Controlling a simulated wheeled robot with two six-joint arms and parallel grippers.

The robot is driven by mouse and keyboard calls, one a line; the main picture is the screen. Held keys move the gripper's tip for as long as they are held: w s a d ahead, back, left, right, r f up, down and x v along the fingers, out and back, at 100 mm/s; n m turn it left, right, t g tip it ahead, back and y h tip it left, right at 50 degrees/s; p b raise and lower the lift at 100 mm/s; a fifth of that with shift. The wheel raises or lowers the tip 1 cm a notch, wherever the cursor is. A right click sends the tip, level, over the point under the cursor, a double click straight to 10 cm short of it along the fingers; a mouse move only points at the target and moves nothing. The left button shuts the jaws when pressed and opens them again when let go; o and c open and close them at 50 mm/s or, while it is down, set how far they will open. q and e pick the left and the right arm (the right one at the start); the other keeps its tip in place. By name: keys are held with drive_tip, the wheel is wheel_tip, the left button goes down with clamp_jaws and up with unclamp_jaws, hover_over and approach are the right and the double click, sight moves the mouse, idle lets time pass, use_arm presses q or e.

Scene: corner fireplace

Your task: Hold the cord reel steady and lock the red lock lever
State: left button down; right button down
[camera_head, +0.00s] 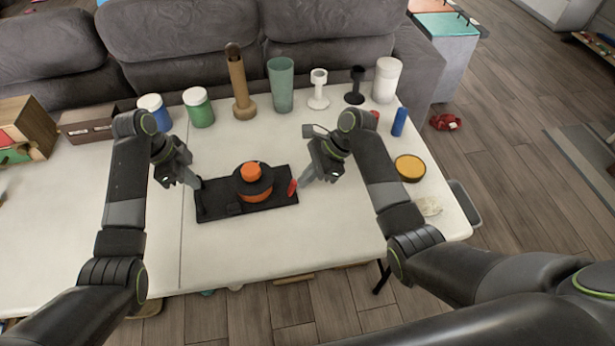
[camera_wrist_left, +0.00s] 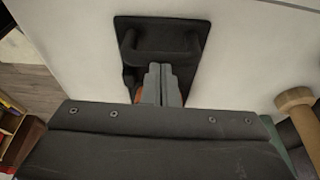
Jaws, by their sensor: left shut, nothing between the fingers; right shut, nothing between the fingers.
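The cord reel (camera_head: 254,183) is a black and orange drum with an orange knob on top, on a black base plate (camera_head: 230,209) in the middle of the white table. The red lock lever (camera_head: 292,187) stands at the base's right end. My left gripper (camera_head: 199,184) is shut and empty at the base's left end, by a black handle. In the left wrist view its fingers (camera_wrist_left: 159,84) overlap the base (camera_wrist_left: 186,28) and handle (camera_wrist_left: 163,54), with a bit of orange behind them. My right gripper (camera_head: 299,183) is shut and empty beside the red lever; I cannot tell whether they touch.
Jars, a wooden holder (camera_head: 239,85), a green cup (camera_head: 281,84) and white and black stands line the table's back edge. A yellow-topped tin (camera_head: 409,168) and blue cylinder (camera_head: 399,121) are at right. The table front is clear.

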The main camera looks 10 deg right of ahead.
sight(294, 182)
use_arm(q)
drive_tip(key=shift+s+f, duration=0.1)
drive_tip(key=shift+f, duration=0.05)
use_arm(e)
drive_tip(key=shift+a+r, duration=0.1)
drive_tip(key=shift+a, duration=0.05)
drive_tip(key=shift+s+a+r, duration=0.1)
drive_tip(key=shift+a+r, duration=0.25)
drive_tip(key=shift+a, duration=0.35)
drive_tip(key=shift+a+r, duration=0.3)
drive_tip(key=shift+a, duration=1.05)
use_arm(q)
drive_tip(key=shift+d, duration=0.2)
use_arm(e)
drive_tip(key=shift+s+a, duration=0.1)
drive_tip(key=shift+a, duration=0.15)
drive_tip(key=shift+r, duration=0.15)
